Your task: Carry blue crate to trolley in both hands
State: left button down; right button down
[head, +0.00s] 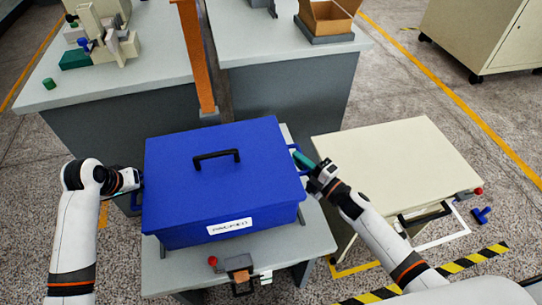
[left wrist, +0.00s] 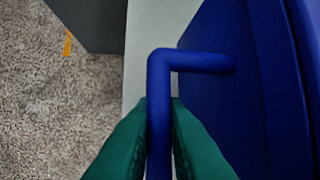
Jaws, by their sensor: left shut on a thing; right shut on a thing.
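The blue crate (head: 222,180) has a closed lid with a black handle on top and a white label on its front. It sits on or just above a small grey table (head: 180,270); I cannot tell if it touches. My left gripper (head: 139,180) is shut on the crate's left side handle, and the left wrist view shows its green fingers around the blue bar (left wrist: 158,110). My right gripper (head: 303,162) is shut on the crate's right side handle (head: 294,149). The cream trolley (head: 400,155) stands to the right with a bare top.
A grey workbench (head: 290,95) with an orange post (head: 196,55) stands behind the crate. An open cardboard box (head: 326,18) is on it. A cream cabinet (head: 490,40) is at the back right. Yellow-black floor tape (head: 450,268) lies in front of the trolley.

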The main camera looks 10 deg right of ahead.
aim_at(395, 158)
jog(key=l, duration=1.05)
jog(key=i+l, duration=0.15)
jog(key=l, duration=1.9)
